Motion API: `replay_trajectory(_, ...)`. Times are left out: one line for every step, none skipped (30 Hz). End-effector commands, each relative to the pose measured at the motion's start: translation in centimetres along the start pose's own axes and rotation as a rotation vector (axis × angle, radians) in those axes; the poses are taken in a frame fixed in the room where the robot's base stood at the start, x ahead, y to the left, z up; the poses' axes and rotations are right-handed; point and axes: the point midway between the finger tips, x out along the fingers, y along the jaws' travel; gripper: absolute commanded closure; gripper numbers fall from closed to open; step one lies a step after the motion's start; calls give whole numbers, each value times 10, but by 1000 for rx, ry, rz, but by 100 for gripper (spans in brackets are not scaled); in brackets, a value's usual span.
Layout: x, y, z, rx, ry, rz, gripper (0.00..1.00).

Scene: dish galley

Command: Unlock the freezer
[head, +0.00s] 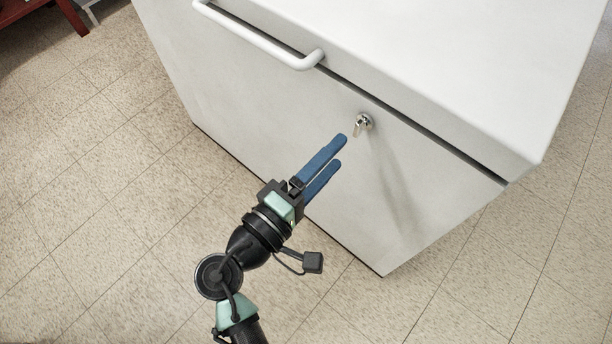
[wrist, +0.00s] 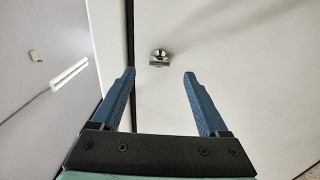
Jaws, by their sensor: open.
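The freezer (head: 260,120) is a white chest with its lid (head: 440,60) down. A small metal key (head: 359,127) sits in a round lock (head: 364,120) on its front, below the lid seam. My gripper (head: 342,149) is in front of the lock, its two blue fingers pointing toward it. In the wrist view my gripper (wrist: 159,72) is open and empty, with a gap between the fingers. The key (wrist: 158,63) shows there just beyond the fingertips, about midway between them, with the round lock (wrist: 160,54) behind it. The fingers look apart from the key.
A white bar handle (head: 258,36) runs along the lid's front edge, left of the lock. The tiled floor (head: 90,190) is clear in front of the freezer. Dark red furniture (head: 72,16) stands at the far upper left.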

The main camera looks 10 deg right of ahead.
Motion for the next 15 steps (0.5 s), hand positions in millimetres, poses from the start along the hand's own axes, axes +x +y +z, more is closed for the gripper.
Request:
replay_trajectory(-13,2,-1,-1,5,0,22)
replay_trajectory(-19,2,0,0,5,0,22)
replay_trajectory(-27,2,-1,0,4,-1,22)
replay_trajectory(-33,2,-1,0,4,0,22)
replay_trajectory(-38,2,-1,0,4,0,22)
replay_trajectory(-44,1,0,0,3,0,22)
replay_trajectory(-49,1,-1,0,3,-1,22)
replay_trajectory(-52,1,-1,0,3,0,22)
replay_trajectory(-56,1,0,1,1,0,22)
replay_trajectory(-59,1,0,1,2,1,22)
replay_trajectory(-61,1,0,1,1,1,22)
replay_trajectory(-63,1,0,1,1,0,22)
replay_trajectory(-65,0,0,1,1,0,22)
replay_trajectory(-66,0,0,2,1,0,22)
replay_trajectory(-66,0,0,2,1,1,22)
